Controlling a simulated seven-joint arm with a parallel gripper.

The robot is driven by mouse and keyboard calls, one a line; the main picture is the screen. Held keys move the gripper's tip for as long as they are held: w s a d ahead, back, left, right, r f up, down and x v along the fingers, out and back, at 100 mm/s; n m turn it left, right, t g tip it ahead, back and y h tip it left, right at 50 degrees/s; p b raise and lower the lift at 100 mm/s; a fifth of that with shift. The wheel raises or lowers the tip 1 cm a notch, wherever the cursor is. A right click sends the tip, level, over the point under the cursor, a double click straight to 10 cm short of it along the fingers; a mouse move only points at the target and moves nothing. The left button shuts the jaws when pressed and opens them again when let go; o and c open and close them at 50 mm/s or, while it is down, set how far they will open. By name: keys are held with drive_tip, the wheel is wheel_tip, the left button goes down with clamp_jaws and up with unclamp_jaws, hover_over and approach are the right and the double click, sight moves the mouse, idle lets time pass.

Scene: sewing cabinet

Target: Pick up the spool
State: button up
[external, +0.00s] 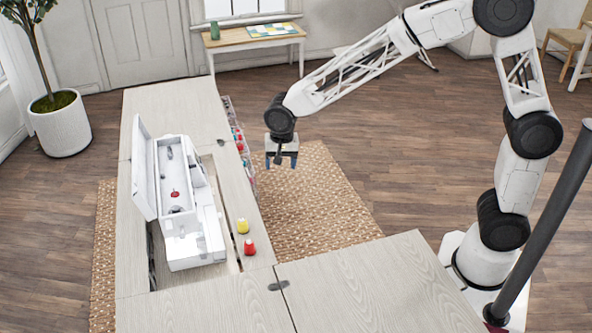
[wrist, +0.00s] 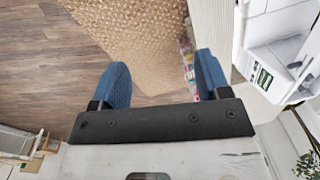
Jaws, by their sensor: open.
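A yellow spool (external: 242,226) and a red spool (external: 249,246) stand on the cabinet top, beside the sewing machine (external: 195,235). A small red item (external: 175,193), perhaps another spool, sits in the machine's opened body. My gripper (external: 281,164) is open and empty, pointing down beyond the right edge of the cabinet top, apart from all the spools. In the wrist view, its two blue fingers (wrist: 162,72) are spread wide over the rug and floor, with nothing between them. Part of the white machine (wrist: 272,60) shows at the right there. The standing spools cannot be made out in the wrist view.
Several small colored items sit in a rack (external: 238,140) along the right side of the cabinet top (external: 170,105). An adjoining wooden top (external: 375,290) lies at the front right. A woven rug (external: 310,205) covers the floor below my gripper. The air around my gripper looks clear.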

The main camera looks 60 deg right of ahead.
sight(242, 224)
drive_tip(key=w+a+f+m, duration=0.2)
drive_tip(key=w+a+f, duration=0.2)
drive_tip(key=f, duration=0.3)
drive_tip(key=w+a+f+m, duration=0.2)
drive_tip(key=w+a+f, duration=0.3)
drive_tip(key=a+f, duration=0.1)
drive_tip(key=shift+w+f+g, duration=0.3)
drive_tip(key=shift+f+g, duration=0.1)
drive_tip(key=shift+f, duration=0.4)
drive_tip(key=shift+a+f, duration=0.1)
drive_tip(key=shift+f, duration=1.2)
drive_tip(key=shift+f, duration=0.1)
drive_tip(key=shift+s+f, duration=0.1)
drive_tip(key=shift+f, duration=2.4)
drive_tip(key=c, duration=1)
